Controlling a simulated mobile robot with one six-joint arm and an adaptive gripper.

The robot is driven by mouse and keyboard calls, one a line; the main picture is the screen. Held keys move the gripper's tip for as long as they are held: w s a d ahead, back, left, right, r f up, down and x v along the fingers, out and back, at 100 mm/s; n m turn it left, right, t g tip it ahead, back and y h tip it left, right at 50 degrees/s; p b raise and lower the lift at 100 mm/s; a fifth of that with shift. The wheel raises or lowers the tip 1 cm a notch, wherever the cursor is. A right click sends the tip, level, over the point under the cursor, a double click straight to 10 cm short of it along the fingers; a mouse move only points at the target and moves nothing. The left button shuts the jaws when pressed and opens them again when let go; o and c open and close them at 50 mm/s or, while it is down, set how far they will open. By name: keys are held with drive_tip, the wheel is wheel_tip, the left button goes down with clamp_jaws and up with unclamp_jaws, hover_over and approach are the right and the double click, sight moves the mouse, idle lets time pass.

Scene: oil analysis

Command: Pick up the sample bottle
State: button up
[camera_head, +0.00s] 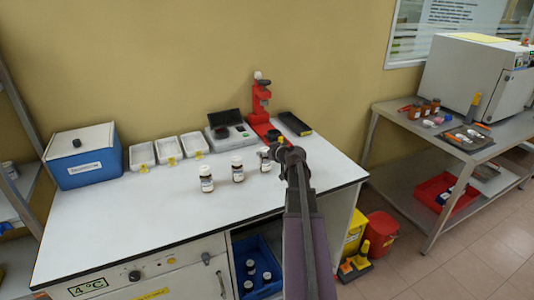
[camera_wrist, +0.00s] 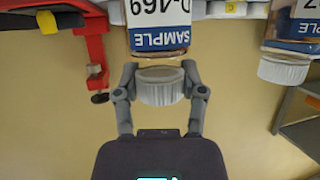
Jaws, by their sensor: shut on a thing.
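The sample bottle (camera_wrist: 158,38) has a white cap, a blue band reading SAMPLE and a white label with "D-469". It shows upside down in the wrist view. My gripper (camera_wrist: 160,72) is shut around its cap end, one finger on each side. In the head view my gripper (camera_head: 277,153) is over the worktop, beside the rightmost bottle (camera_head: 264,158), which seems to be the held one. My arm hides part of that spot. I cannot tell whether the bottle touches the worktop.
Two more bottles (camera_head: 238,170) (camera_head: 206,178) stand to the left on the white worktop (camera_head: 130,220). Behind are white trays (camera_head: 168,148), a balance (camera_head: 228,131) and a red stand (camera_head: 261,105). A blue box (camera_head: 85,158) stands at left. The front of the worktop is clear.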

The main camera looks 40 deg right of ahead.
drive_tip(key=shift+r+p, duration=1.35)
drive_tip(key=shift+r, duration=0.1)
drive_tip(key=shift+s+r+p, duration=0.15)
drive_tip(key=shift+r+p, duration=0.15)
drive_tip(key=shift+r, duration=0.05)
drive_tip(key=s+a, duration=0.1)
drive_tip(key=s, duration=1.4)
drive_tip(key=shift+s+a+r+p, duration=0.3)
drive_tip(key=shift+a+r+p, duration=0.05)
drive_tip(key=shift+r+p, duration=0.1)
drive_tip(key=shift+w+a, duration=0.1)
